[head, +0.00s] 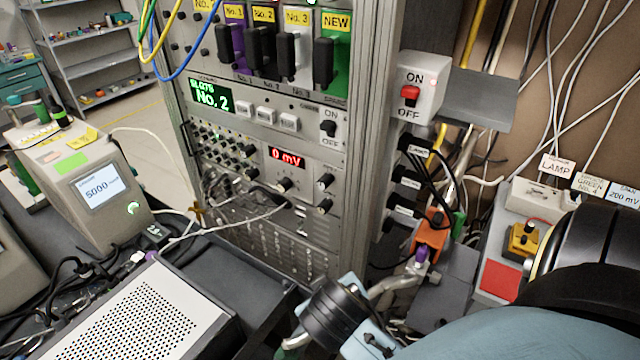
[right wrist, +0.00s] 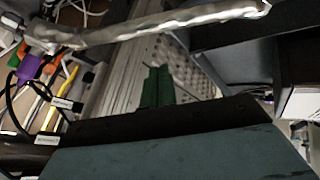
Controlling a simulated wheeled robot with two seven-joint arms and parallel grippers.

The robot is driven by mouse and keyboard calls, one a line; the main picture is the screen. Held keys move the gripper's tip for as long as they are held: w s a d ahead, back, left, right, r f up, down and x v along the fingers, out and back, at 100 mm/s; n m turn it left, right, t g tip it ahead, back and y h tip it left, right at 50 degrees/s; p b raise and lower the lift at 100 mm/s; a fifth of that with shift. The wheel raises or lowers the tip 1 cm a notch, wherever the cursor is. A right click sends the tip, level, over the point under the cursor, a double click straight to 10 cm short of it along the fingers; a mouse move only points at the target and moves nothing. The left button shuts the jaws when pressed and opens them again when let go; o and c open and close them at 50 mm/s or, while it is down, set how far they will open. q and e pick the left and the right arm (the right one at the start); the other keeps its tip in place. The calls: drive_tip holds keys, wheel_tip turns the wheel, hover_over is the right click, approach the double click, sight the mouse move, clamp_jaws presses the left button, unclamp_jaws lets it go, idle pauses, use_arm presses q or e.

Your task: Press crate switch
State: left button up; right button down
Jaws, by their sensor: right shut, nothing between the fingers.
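In the head view, the rack crate has a black rocker switch (head: 328,128) marked ON and OFF on its front panel, right of the green "No. 2" display (head: 211,99). A separate white box (head: 425,80) on the rack's right side carries a red ON/OFF switch (head: 410,95). My right gripper shows in the right wrist view, its dark green fingers (right wrist: 157,88) together and empty, beside a grey metal surface. Its fingertips are not clear in the head view, where my right arm fills the lower right. Neither switch shows clearly in the wrist view. My left gripper is out of view.
A silver foil-wrapped tube (right wrist: 160,25) crosses near my right gripper. An orange part (head: 431,235) with cables stands right of the rack. A perforated white-topped box (head: 135,315) lies front left. Loose cables hang before the lower panels; space before the crate's upper panels looks open.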

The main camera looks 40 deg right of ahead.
drive_tip(key=w+d+r+m+t+h, duration=0.1)
drive_tip(key=w+d+r+m+h, duration=0.1)
drive_tip(key=w+r+h, duration=0.15)
drive_tip(key=m+h, duration=1.1)
drive_tip(key=h, duration=0.2)
approach(332, 104)
drive_tip(key=a+r, duration=0.2)
drive_tip(key=a, duration=0.2)
drive_tip(key=shift+s+r+y, duration=0.1)
drive_tip(key=shift+s+y, duration=0.15)
drive_tip(key=shift+s, duration=0.25)
drive_tip(key=p+x, duration=0.4)
drive_tip(key=x, duration=0.5)
drive_tip(key=shift+d+r+p, duration=0.25)
drive_tip(key=shift+d+p, duration=0.05)
drive_tip(key=shift+d, duration=0.05)
drive_tip(key=f, duration=0.1)
drive_tip(key=f+p, duration=0.1)
drive_tip(key=f, duration=0.1)
drive_tip(key=shift+w+d+f, duration=0.1)
drive_tip(key=shift+d+f, duration=0.05)
drive_tip(key=shift+d, duration=0.1)
drive_tip(key=shift+f, duration=0.55)
